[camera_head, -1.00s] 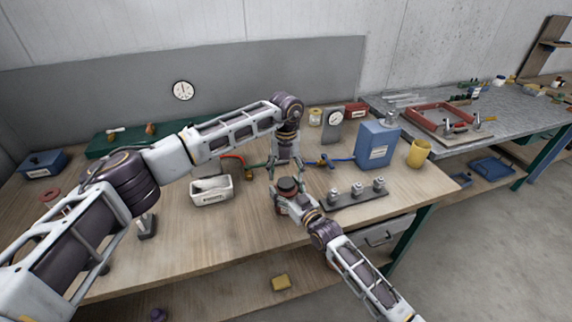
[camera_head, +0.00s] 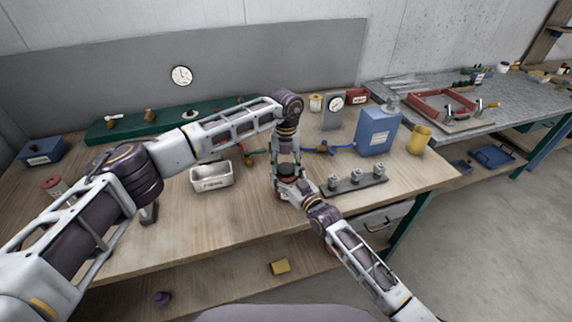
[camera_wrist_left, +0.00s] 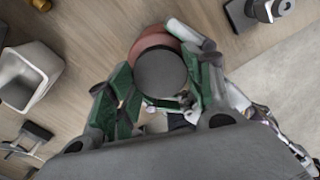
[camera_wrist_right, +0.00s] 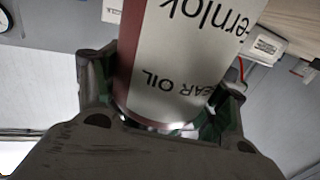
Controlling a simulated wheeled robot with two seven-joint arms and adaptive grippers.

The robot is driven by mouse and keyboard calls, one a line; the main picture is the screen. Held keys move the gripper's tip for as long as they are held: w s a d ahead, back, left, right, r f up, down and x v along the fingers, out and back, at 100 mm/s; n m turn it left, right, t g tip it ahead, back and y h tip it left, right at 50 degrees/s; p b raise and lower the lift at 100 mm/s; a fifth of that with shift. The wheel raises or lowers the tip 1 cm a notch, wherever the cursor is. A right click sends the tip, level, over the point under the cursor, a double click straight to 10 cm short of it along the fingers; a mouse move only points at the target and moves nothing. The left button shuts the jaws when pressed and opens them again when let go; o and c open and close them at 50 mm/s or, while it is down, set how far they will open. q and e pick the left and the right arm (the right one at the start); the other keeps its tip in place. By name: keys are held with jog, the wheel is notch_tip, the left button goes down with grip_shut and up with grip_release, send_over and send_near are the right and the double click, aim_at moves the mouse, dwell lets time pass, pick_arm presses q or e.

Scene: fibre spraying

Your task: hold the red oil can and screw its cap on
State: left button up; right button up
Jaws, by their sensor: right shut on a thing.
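The red oil can (camera_wrist_right: 160,60) has a pale label reading "GEAR OIL". It fills the middle of the right wrist view, between the fingers of my right gripper (camera_wrist_right: 160,105), which is shut on it. In the head view my right gripper (camera_head: 288,187) holds the can over the bench front. A round dark cap (camera_wrist_left: 161,73) sits over the can's top in the left wrist view, with the red can (camera_wrist_left: 150,42) showing behind it. My left gripper (camera_wrist_left: 158,78) is above, its fingers on either side of the cap, apparently open. I cannot see the thread.
A white bin (camera_head: 212,178) stands left of the grippers. A dark rack with metal fittings (camera_head: 355,182) is close on the right. The bench's front left is mostly clear.

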pick_arm(q)
jog(key=shift+c, duration=1.1)
jog(key=o, duration=1.1)
jog(key=shift+r, duration=0.1)
jog(key=shift+r, duration=2.15)
jog(key=shift+c, duration=0.5)
jog(key=shift+r, duration=1.75)
jog(key=shift+f, duration=4)
